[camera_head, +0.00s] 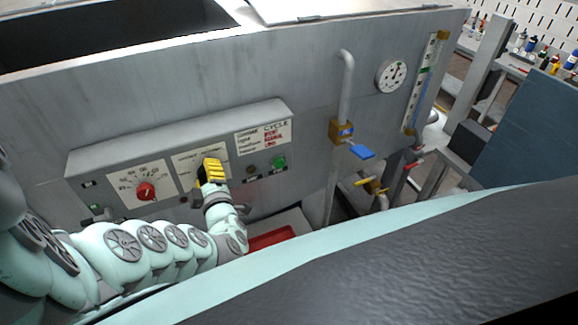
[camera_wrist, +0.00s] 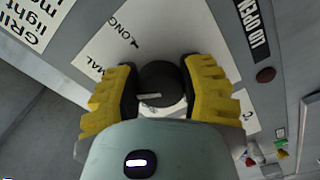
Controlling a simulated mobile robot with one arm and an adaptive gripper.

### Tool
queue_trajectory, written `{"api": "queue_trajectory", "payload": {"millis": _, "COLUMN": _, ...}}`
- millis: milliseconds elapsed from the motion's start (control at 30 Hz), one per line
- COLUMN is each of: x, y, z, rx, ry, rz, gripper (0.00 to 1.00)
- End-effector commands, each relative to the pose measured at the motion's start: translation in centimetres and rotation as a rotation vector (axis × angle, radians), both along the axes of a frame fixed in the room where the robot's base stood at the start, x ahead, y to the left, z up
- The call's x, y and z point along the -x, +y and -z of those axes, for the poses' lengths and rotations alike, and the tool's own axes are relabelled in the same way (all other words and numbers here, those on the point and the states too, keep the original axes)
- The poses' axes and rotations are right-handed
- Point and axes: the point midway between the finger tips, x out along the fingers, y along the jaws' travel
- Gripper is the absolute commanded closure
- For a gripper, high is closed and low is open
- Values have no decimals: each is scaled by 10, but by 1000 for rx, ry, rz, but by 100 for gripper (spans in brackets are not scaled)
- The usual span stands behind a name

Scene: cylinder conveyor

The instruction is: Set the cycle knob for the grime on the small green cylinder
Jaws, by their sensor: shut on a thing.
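The cycle knob (camera_wrist: 160,85) is dark and round, with a white mark, on a white label plate (camera_wrist: 150,40). "LONG" and part of another word ending in "MAL" show on the plate. My gripper (camera_wrist: 166,92) has its yellow fingers on both sides of the knob and is shut on it. In the head view my gripper (camera_head: 212,170) covers the knob. Which setting the mark points to is unclear. A card (camera_head: 263,137) headed with "CYCLE" hangs to the right, its lines too small to read surely. The small green cylinder is not seen.
A red knob (camera_head: 146,191) on its own dial sits left of my gripper. A green button (camera_head: 279,162) sits to the right. A pipe with a blue-handled valve (camera_head: 361,151) and a gauge (camera_head: 391,76) are farther right. A red tray (camera_head: 271,238) lies below.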

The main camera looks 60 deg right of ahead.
Motion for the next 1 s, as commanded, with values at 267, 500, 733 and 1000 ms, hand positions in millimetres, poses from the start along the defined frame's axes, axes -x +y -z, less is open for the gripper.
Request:
{"api": "queue_trajectory", "payload": {"millis": 267, "x": 0, "y": 0, "z": 2, "rx": -17, "ry": -5, "rz": 1, "gripper": 93}}
{"api": "queue_trajectory", "payload": {"millis": 500, "x": 0, "y": 0, "z": 2, "rx": -16, "ry": -4, "rz": 2, "gripper": 53}}
{"api": "queue_trajectory", "payload": {"millis": 733, "x": 1, "y": 0, "z": 1, "rx": -14, "ry": -5, "rz": 2, "gripper": 29}}
{"api": "queue_trajectory", "payload": {"millis": 1000, "x": 1, "y": 0, "z": 1, "rx": -13, "ry": -6, "rz": 1, "gripper": 25}}
